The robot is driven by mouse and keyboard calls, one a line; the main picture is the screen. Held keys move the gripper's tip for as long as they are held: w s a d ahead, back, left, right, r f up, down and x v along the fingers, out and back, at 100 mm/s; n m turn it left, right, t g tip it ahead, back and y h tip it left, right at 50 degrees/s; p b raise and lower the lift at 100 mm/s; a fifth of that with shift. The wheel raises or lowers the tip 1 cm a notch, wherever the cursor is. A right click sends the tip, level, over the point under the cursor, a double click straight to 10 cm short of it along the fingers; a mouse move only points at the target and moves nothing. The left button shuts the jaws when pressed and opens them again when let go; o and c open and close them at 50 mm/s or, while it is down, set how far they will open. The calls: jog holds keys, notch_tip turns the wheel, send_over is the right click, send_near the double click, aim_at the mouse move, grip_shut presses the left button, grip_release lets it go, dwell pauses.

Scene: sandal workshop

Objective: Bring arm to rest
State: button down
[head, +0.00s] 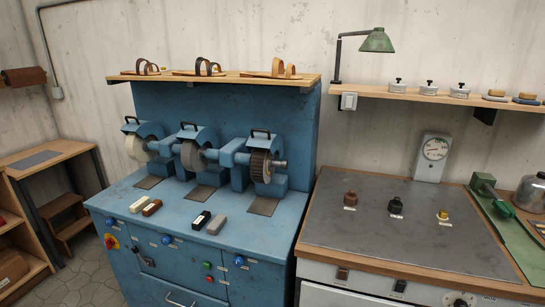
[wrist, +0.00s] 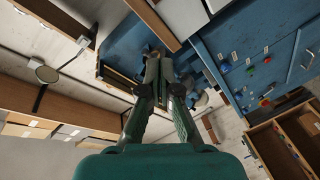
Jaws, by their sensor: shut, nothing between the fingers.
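My gripper (wrist: 160,82) shows in the wrist view, with its two green fingers drawn together at the tips and nothing between them. It is clear of every surface, and the room appears tilted behind it. Neither my gripper nor my arm shows in the head view.
In the head view a blue grinding bench (head: 255,247) with several wheels stands left of centre. Sandals sit on a wooden shelf (head: 230,78); a green lamp (head: 377,41) stands above another shelf. A wooden table (head: 50,152) is at left.

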jog(key=s+f+m+g, duration=0.1)
jog(key=s+f+m, duration=0.15)
jog(key=s, duration=0.85)
jog(key=s+f+m, duration=0.2)
jog(key=s+f, duration=0.1)
jog(key=s, duration=0.7)
jog(key=s+r+m, duration=0.2)
jog(key=s, duration=0.6)
jog(key=s+d+r+m+g, duration=0.1)
jog(key=s+r+m, duration=0.2)
jog(key=s, duration=0.5)
jog(key=shift+r+m+y, duration=0.25)
jog(key=shift+m+y, duration=0.05)
jog(key=shift+m, duration=0.05)
